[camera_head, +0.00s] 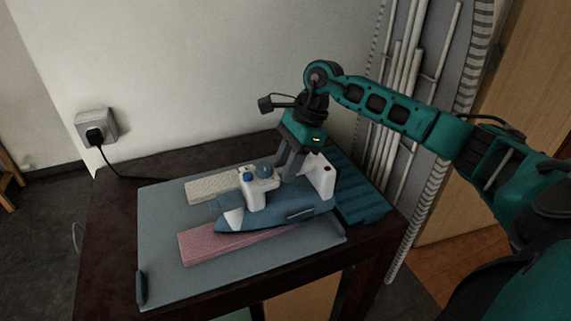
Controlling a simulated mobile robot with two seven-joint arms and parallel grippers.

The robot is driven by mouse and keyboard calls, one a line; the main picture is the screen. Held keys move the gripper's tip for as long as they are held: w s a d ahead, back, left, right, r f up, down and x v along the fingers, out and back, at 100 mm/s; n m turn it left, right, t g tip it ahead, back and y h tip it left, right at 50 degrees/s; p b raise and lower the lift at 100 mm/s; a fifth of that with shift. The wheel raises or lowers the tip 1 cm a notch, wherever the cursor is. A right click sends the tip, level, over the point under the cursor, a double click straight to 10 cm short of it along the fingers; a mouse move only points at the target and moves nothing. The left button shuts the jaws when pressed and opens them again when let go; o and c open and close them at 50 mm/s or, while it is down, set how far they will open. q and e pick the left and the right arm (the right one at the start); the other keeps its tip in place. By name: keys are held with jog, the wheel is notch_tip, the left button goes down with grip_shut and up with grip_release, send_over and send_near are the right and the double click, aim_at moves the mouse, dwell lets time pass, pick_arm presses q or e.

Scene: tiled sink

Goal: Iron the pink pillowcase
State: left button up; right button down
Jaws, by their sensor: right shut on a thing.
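The iron (285,211), blue with a white handle, stands in the middle of the ironing board's grey-blue surface (162,235). The pink pillowcase (205,246) lies flat and folded at the near side, with the iron over its far edge and part of it hidden. My right gripper (291,171) comes down from above and is shut on the iron's handle. I cannot tell whether the soleplate touches the pillowcase. My left gripper is not in view.
A pale folded cloth (212,187) lies behind the iron. A teal ribbed rest (358,196) is at the right. A dark table (102,210) carries the board. A wall socket (97,129) with a plugged cord is at the left. White pipes (402,95) stand behind right.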

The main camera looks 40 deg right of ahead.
notch_tip(320, 180, up, 3)
jog(key=shift+d+r+p, duration=0.1)
jog(key=shift+p, duration=0.75)
jog(key=shift+r+p, duration=0.4)
jog(key=shift+r, duration=0.2)
jog(key=shift+r+p, duration=0.9)
jog(key=shift+r, duration=0.5)
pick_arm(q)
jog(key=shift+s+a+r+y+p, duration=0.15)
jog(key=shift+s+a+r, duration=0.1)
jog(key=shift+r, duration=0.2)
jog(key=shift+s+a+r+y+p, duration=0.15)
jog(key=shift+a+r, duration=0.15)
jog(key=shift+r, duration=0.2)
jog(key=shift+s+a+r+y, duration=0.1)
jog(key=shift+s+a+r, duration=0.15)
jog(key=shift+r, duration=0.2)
pick_arm(e)
jog(key=shift+r, duration=0.55)
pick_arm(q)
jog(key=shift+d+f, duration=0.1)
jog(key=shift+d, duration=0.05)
